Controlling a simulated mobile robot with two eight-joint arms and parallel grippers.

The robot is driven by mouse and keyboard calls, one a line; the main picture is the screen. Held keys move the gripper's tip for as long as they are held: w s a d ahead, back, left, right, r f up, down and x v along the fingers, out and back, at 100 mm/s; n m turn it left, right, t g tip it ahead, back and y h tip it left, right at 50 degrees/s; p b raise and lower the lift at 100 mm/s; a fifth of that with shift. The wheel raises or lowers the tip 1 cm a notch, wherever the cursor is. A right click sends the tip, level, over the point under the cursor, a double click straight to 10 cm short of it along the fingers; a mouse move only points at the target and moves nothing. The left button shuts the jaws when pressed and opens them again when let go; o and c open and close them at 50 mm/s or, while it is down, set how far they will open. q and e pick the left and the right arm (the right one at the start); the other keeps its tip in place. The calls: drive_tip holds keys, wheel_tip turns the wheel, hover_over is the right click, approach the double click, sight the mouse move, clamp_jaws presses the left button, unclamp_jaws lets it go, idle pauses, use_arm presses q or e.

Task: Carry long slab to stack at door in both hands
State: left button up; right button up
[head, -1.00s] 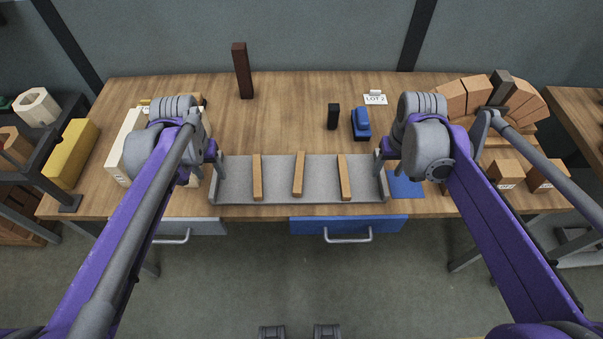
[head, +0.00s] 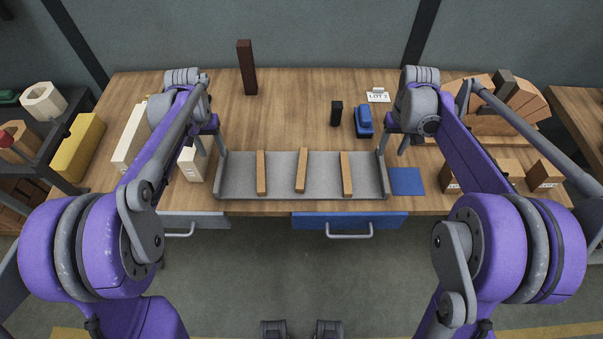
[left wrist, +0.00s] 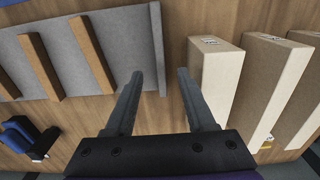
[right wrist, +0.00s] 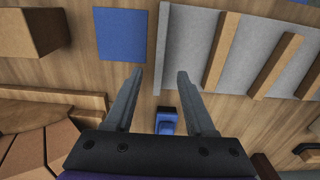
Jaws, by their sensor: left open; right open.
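The long slab (head: 282,180) looks like a grey tray with low upright end walls, lying along the table's front edge with three wooden strips across it. My left gripper (head: 211,152) is open at its left end; in the left wrist view the end wall (left wrist: 158,40) lies between the fingertips (left wrist: 160,72). My right gripper (head: 392,150) is open at its right end; in the right wrist view the other end wall (right wrist: 160,45) lies between the fingertips (right wrist: 160,72). I cannot tell whether the fingers touch the walls. No stack at a door is recognisable.
Cream blocks (head: 131,137) stand close left of the slab. A blue square (head: 406,181) lies right of it. Behind are a black block (head: 336,113), a blue object (head: 363,121) and a dark upright post (head: 246,68). Wooden blocks (head: 545,173) fill the right end.

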sight(220, 168)
use_arm(q)
wheel_tip(220, 168, down, 9)
drive_tip(key=shift+r, duration=0.2)
use_arm(e)
wheel_tip(220, 168, down, 9)
drive_tip(key=shift+r, duration=0.15)
use_arm(q)
clamp_jaws()
use_arm(e)
clamp_jaws()
use_arm(q)
drive_tip(key=shift+r, duration=0.1)
use_arm(e)
drive_tip(key=shift+r, duration=0.1)
idle(0.6)
